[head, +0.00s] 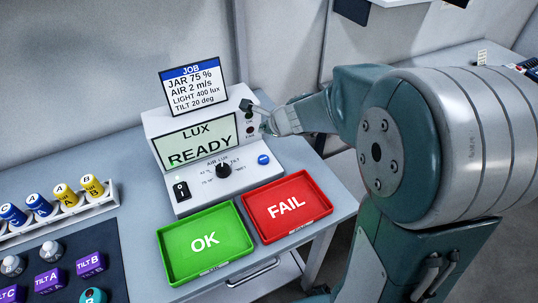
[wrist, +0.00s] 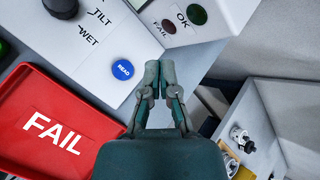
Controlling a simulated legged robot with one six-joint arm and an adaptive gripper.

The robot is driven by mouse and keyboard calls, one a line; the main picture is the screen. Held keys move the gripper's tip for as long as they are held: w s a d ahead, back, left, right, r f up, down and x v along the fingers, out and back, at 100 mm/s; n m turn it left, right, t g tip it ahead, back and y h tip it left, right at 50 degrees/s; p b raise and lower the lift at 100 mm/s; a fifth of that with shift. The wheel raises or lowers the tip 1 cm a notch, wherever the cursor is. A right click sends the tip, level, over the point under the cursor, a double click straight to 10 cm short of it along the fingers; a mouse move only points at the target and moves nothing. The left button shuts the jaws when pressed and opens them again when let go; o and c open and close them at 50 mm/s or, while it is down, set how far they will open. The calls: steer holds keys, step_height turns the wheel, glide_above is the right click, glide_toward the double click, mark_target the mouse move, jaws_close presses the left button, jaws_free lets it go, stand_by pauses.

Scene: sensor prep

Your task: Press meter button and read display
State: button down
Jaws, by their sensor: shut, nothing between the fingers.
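The white meter (head: 158,124) stands on the bench with its display (head: 199,138) reading "LUX" and "READY". Its black dial (head: 222,170) sits below the display; the dial also shows at the top of the wrist view (wrist: 62,5). The round blue READ button (wrist: 123,69) is on the meter's sloped panel, right of the dial in the head view (head: 263,160). My gripper (wrist: 159,68) is shut and empty, just right of the button in the wrist view, apart from it in the picture.
A job card (head: 195,86) tops the meter. A green OK tray (head: 183,276) and red FAIL tray (head: 310,177) lie in front. Dark OK and FAIL lamps (wrist: 197,14) are near the fingers. A black power switch (head: 181,190), bottle rack (head: 20,240) and purple TILT blocks (head: 91,264) are left.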

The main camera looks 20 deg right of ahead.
mark_target(264, 159)
steer(key=f, duration=0.2)
steer(key=d+f, duration=0.1)
steer(key=shift+f, duration=0.35)
steer(key=f, duration=0.1)
steer(key=a+f, duration=0.2)
steer(key=shift+f, duration=0.4)
steer(key=shift+d+f, duration=0.1)
steer(key=shift+f, duration=0.25)
steer(key=shift+d+f, duration=0.3)
steer(key=shift+d, duration=0.35)
steer(key=shift+a, duration=0.5)
steer(key=shift+d, duration=0.35)
steer(key=shift+a, duration=0.2)
